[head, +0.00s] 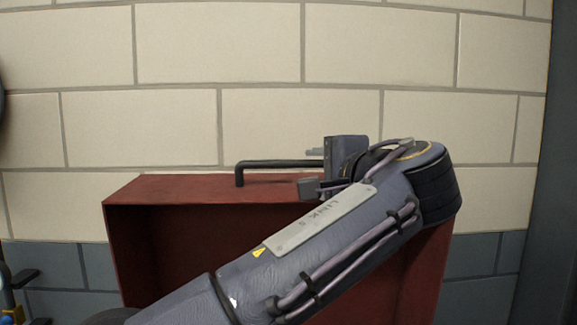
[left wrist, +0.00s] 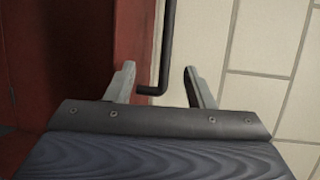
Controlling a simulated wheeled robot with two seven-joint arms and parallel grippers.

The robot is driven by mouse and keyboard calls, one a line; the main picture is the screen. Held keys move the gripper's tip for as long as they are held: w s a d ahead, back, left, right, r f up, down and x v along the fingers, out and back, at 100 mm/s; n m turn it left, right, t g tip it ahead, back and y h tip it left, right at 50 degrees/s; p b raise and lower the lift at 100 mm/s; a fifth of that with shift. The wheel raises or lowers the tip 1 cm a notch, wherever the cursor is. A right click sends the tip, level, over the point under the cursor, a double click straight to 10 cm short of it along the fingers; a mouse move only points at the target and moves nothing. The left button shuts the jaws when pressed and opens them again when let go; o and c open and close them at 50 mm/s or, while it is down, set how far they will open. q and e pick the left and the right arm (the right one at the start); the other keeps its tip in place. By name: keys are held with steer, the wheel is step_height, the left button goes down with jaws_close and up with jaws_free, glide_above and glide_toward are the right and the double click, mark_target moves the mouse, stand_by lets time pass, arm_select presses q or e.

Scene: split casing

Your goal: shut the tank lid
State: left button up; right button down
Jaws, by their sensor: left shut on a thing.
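The red tank lid (head: 165,187) looks like a hollow red shell with its open, dark side facing me. A dark bar handle (head: 270,163) runs along its upper face. My left gripper (head: 312,170) is at the right part of this handle, its arm crossing in front of the red shell. In the left wrist view, the handle (left wrist: 169,45) runs between the two fingers of my left gripper (left wrist: 160,83), and the red shell (left wrist: 75,50) lies at the left. The tank's lower part is hidden or out of frame. My right gripper is not in view.
A pale block wall (head: 260,60) with a grey lower band stands close behind the shell. A dark upright post (head: 550,180) is at the right edge. A partly cut-off item with blue and yellow parts (head: 14,305) is at the lower left.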

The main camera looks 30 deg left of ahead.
arm_select(q)
steer(key=f+b+v, duration=0.1)
steer(key=v, duration=0.6)
steer(key=shift+s+d+r, duration=0.25)
steer(key=shift+d+r, duration=0.05)
steer(key=shift+r, duration=0.1)
stand_by(0.5)
